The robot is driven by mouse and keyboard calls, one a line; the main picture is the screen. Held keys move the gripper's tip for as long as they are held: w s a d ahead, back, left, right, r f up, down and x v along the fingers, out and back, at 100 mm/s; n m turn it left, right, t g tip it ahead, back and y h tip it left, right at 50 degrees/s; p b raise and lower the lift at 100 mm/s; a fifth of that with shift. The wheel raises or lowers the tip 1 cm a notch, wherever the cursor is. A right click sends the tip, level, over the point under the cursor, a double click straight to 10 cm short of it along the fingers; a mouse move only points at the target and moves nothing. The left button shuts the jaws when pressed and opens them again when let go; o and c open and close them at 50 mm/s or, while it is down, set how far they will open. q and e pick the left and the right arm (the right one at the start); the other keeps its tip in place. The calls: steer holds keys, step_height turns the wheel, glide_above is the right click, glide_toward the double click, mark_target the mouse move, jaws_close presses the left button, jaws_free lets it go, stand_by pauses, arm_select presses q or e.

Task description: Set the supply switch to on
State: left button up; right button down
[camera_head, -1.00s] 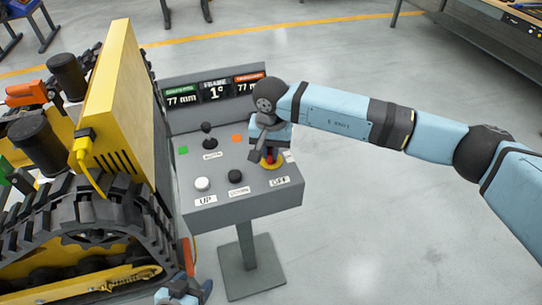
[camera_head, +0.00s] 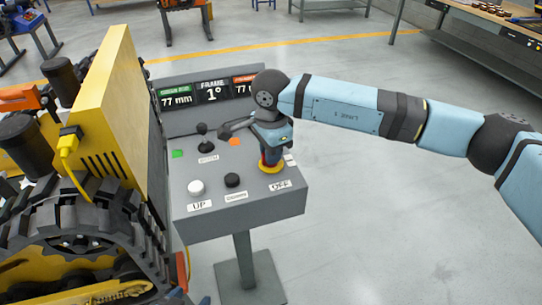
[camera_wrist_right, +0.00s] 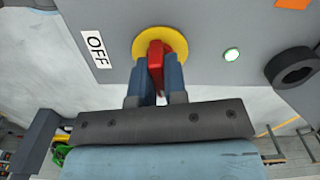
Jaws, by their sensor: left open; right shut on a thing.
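The supply switch is a red handle on a yellow disc (camera_head: 271,169) at the right of the grey console. In the right wrist view the red handle (camera_wrist_right: 156,58) stands upright in the picture, with the OFF label (camera_wrist_right: 96,49) to the left of the yellow disc. My right gripper (camera_wrist_right: 156,80) is shut on the red handle, a blue finger on each side. In the head view the gripper (camera_head: 270,152) comes down on the switch from above and hides much of it. My left gripper (camera_head: 190,299) barely shows at the bottom edge; most of it is cut off.
The console's top (camera_head: 250,205) also holds a white UP button (camera_head: 196,188), a black button (camera_head: 232,180) and a black joystick (camera_head: 204,139). A pale lamp with a green rim (camera_wrist_right: 231,55) sits near the switch. A yellow tracked carrier (camera_head: 95,115) stands close at left. Floor at right is clear.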

steer(key=shift+m, duration=0.8)
steer(key=shift+m+b, duration=0.3)
steer(key=shift+b, duration=0.05)
steer(key=c, duration=1.2)
jaws_free()
steer(key=shift+o, duration=0.2)
step_height(320, 180, up, 14)
steer(key=shift+p, duration=0.4)
